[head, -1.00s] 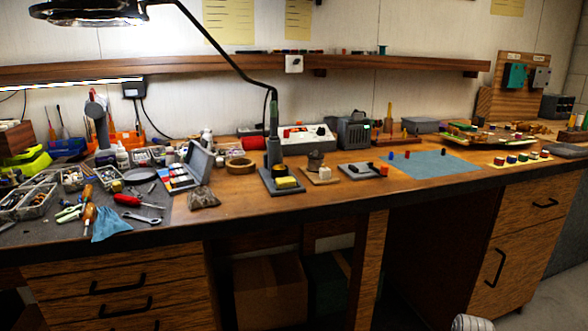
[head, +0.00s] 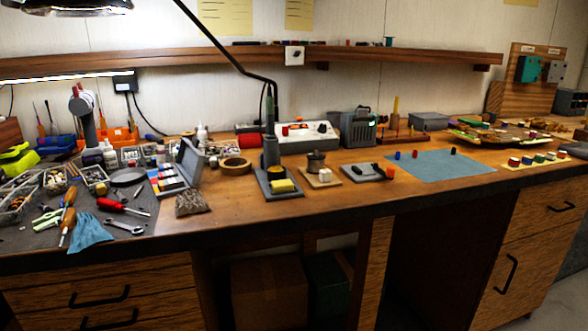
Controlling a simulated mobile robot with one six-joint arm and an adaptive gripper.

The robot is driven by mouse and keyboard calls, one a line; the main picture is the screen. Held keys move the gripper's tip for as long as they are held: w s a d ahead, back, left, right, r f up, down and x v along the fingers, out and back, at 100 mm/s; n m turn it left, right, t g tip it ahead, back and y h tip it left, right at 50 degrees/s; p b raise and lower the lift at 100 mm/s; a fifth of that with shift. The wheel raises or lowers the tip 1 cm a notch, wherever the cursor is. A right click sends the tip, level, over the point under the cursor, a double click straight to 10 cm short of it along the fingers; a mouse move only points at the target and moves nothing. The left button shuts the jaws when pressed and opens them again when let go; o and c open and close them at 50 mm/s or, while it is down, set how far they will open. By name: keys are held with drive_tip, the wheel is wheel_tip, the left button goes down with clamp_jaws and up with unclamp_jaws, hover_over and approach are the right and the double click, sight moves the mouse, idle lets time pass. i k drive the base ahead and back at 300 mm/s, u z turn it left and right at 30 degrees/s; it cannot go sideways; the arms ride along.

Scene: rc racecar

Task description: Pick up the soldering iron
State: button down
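A dark grey stand (head: 271,154) with a yellow sponge (head: 282,186) on its base is on the bench, left of centre. An upright dark, partly green shape (head: 270,112) rises from the stand's holder and looks like the soldering iron's handle. It overlaps the lower end of the black lamp arm, so I cannot tell exactly where one ends. The iron's tip is hidden. A pale station box (head: 306,136) with a red knob is behind the stand. My gripper is not in view.
The wooden bench (head: 330,207) has a bare front strip. A brown sandbag-like lump (head: 190,204) and an open case (head: 184,165) are left of the stand. A small pot (head: 316,162) and grey tray (head: 366,173) are to its right. The lamp arm (head: 222,52) hangs overhead.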

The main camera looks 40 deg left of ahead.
sight(270, 122)
drive_tip(key=z, duration=0.3)
drive_tip(key=i, duration=1.4)
drive_tip(key=u, duration=2.9)
